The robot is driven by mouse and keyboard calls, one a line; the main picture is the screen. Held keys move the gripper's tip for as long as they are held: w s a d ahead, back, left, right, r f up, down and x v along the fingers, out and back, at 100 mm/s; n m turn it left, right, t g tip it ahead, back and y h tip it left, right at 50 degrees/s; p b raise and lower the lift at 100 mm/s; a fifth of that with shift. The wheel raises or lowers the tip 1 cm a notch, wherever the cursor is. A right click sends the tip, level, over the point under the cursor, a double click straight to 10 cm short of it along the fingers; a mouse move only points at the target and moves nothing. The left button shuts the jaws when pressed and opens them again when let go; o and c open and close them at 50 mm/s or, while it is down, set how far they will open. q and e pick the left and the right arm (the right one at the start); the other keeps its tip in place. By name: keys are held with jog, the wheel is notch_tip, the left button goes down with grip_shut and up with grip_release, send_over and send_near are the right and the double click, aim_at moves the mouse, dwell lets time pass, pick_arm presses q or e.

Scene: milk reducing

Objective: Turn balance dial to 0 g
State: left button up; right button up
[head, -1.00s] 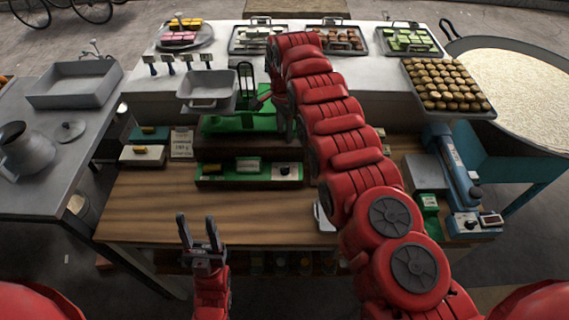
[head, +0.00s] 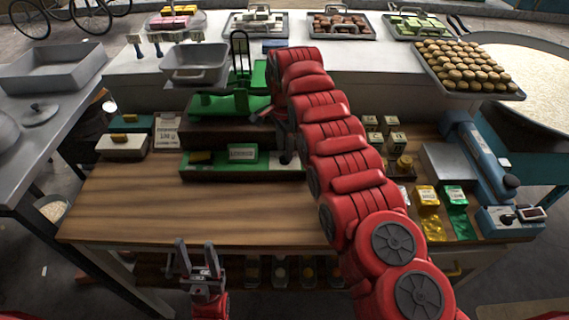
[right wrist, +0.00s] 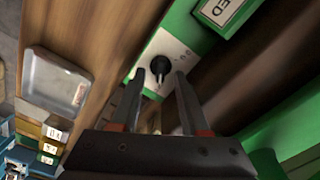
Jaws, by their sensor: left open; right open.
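The green balance (head: 235,100) stands at the back of the wooden table, with a grey pan (head: 195,65) on its left. In front of it is a long green box (head: 225,165) with a label. In the right wrist view a black dial knob (right wrist: 161,68) sits on the box's pale end panel (right wrist: 180,52). My right gripper (right wrist: 159,76) is open, its fingertips on either side of the knob. I cannot tell whether they touch it. In the head view the right gripper (head: 287,150) hides the knob. My left gripper (head: 195,250) is open and empty at the table's front edge.
A blue scale (head: 490,175) stands at the right, beside yellow and green packets (head: 427,197). A tray of round pastries (head: 465,68) is behind it. Small boxes (head: 122,145) stand at the table's left. The table's front left is clear.

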notch_tip(320, 180, down, 2)
jog(key=shift+f+b, duration=0.1)
jog(key=shift+b, duration=0.4)
grip_shut()
